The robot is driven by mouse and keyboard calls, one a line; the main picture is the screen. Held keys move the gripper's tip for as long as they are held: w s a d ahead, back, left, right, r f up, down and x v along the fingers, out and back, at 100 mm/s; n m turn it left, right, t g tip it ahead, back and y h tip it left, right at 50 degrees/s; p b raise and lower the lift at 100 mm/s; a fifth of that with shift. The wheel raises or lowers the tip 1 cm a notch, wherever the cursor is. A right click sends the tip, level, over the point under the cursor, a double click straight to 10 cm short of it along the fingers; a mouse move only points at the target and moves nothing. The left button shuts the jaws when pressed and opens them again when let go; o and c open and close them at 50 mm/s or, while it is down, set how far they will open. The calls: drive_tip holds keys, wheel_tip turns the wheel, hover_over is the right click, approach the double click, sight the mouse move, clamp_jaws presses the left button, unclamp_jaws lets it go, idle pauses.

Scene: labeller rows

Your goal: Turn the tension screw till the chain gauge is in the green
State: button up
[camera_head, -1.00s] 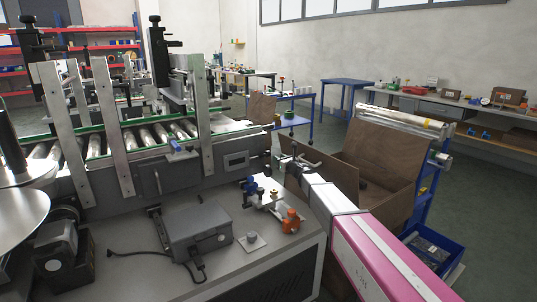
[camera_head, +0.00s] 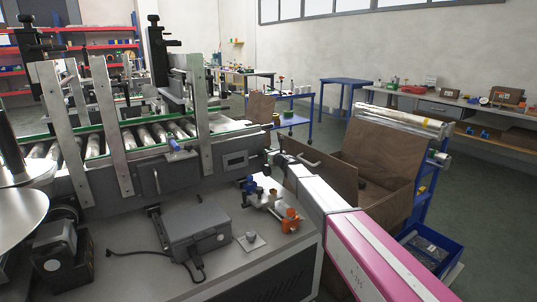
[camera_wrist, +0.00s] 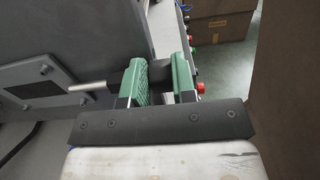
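The tension screw (camera_wrist: 84,87) shows in the wrist view as a bright metal rod running right from the grey machine to a black knob (camera_wrist: 159,73). My gripper (camera_wrist: 162,78) has its green fingers on both sides of the knob, with little gap, and looks shut on it. The left finger hides part of the knob. A plate with a dark slot (camera_wrist: 38,90), perhaps the chain gauge, sits left of the rod; its reading does not show. In the head view a framed window (camera_head: 235,160) on the machine side is too small to read. My gripper is at the machine's right end there.
A grey control box (camera_head: 197,230) and orange and blue fittings (camera_head: 290,219) stand on the machine bench below.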

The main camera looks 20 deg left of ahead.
drive_tip(key=shift+f+y, duration=0.1)
drive_tip(key=shift+y, duration=0.3)
drive_tip(key=shift+c, duration=0.2)
drive_tip(key=shift+s+f+t+y, duration=0.1)
drive_tip(key=shift+f+t+y, duration=0.05)
drive_tip(key=shift+t+y, duration=0.65)
drive_tip(key=o, duration=0.6)
drive_tip(key=shift+o, duration=0.2)
drive_tip(key=shift+s+d, duration=0.1)
drive_tip(key=shift+d, duration=0.05)
drive_tip(key=v, duration=1)
drive_tip(key=shift+s+d+f, duration=0.2)
